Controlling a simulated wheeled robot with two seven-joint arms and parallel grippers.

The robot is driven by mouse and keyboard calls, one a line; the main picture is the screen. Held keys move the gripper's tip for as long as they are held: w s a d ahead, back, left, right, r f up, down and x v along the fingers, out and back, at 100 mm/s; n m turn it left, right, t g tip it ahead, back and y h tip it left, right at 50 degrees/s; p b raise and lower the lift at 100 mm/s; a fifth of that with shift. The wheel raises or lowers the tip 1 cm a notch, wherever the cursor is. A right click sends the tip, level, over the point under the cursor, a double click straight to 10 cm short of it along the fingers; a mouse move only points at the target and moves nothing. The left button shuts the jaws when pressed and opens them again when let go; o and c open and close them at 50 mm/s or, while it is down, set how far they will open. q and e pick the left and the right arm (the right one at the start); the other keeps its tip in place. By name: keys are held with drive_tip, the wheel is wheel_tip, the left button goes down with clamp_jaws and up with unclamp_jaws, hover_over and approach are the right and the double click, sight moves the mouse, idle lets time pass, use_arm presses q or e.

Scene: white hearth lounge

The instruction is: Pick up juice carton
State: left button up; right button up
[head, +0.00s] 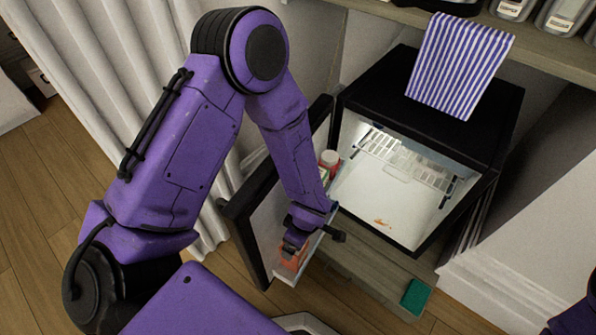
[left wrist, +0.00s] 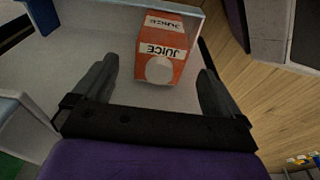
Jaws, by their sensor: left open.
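The juice carton (head: 291,260) is orange and white and stands in the lower shelf of the open fridge door. My left gripper (head: 303,236) is right above the carton, pointing down into the door shelf. Its two fingers (left wrist: 158,72) are spread and empty, with a gap on both sides of the carton. The arm and gripper hide part of the carton in the head view. My right gripper is out of view.
The small black fridge (head: 440,95) stands open, its lit interior nearly empty. The fridge door (head: 243,225) swings out at left, with a red-capped bottle (head: 328,160) in it. A striped towel (head: 455,65) drapes over the top. A green sponge (head: 415,296) lies in front.

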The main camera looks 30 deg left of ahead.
sight(296, 264)
use_arm(q)
wheel_tip(296, 264, down, 8)
drive_tip(key=a+b, duration=0.1)
drive_tip(key=b, duration=0.3)
drive_tip(key=shift+r, duration=0.15)
drive_tip(key=c, duration=1.4)
